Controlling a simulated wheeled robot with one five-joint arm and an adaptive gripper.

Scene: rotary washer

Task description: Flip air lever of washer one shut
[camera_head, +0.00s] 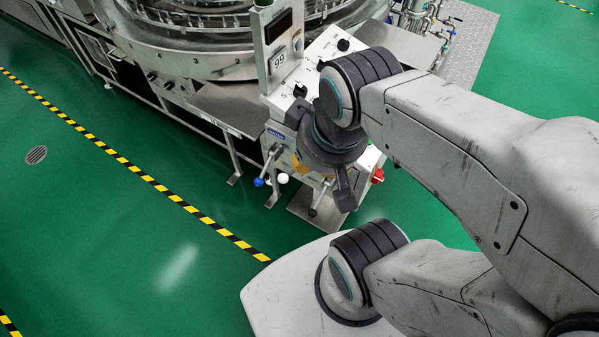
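The rotary washer (205,65) is a large round metal machine at the top, with a control cabinet (275,130) at its near right corner. On the cabinet's low front, a lever with a blue ball end (258,182) and a white ball (283,178) sit side by side. A lever with a dark end (312,212) hangs to their right. I cannot tell which of these is the air lever of washer one. My gripper (343,192) points down in front of the cabinet, close to the right of the dark-ended lever. My wrist hides part of the panel. Contact and finger opening are unclear.
A red switch (377,175) sits on the cabinet's right side. A panel with black knobs and a 99 label (279,61) rises behind my wrist. Pipes (425,18) stand at top right. The green floor (130,215) at left is clear, crossed by yellow-black tape (148,180).

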